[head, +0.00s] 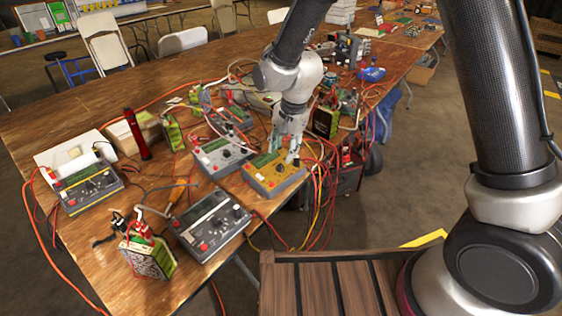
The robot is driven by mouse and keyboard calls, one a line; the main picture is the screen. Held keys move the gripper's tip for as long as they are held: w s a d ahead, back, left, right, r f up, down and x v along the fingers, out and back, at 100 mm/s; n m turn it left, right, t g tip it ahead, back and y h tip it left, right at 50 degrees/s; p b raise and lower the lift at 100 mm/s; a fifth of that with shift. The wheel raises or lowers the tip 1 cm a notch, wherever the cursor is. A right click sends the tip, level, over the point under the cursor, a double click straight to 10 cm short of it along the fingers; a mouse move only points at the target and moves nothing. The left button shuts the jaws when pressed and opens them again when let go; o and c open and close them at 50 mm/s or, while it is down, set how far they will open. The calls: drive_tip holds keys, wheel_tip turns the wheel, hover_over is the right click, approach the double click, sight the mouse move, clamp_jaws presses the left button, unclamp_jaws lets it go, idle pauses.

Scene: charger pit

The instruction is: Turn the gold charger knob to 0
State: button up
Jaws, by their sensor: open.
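The gold charger (270,181) lies on the wooden table near its right edge, with a green display strip and dark controls on top. My gripper (291,155) points down over the far right part of the gold charger's top. It hides part of the charger's face there. I cannot tell whether the fingertips touch the knob, and the knob's setting is too small to read.
A grey charger (222,156) stands close to the gold one's left, and a dark charger (210,222) nearer the front. A yellow-black charger (89,188) is at the left. Red and yellow cables (318,205) hang off the table's right edge. Green battery packs (150,256) stand around.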

sight(280, 166)
drive_tip(key=f, duration=0.6)
drive_tip(key=shift+w+a+f, duration=0.1)
drive_tip(key=shift+w+a, duration=0.25)
drive_tip(key=shift+a, duration=0.05)
clamp_jaws()
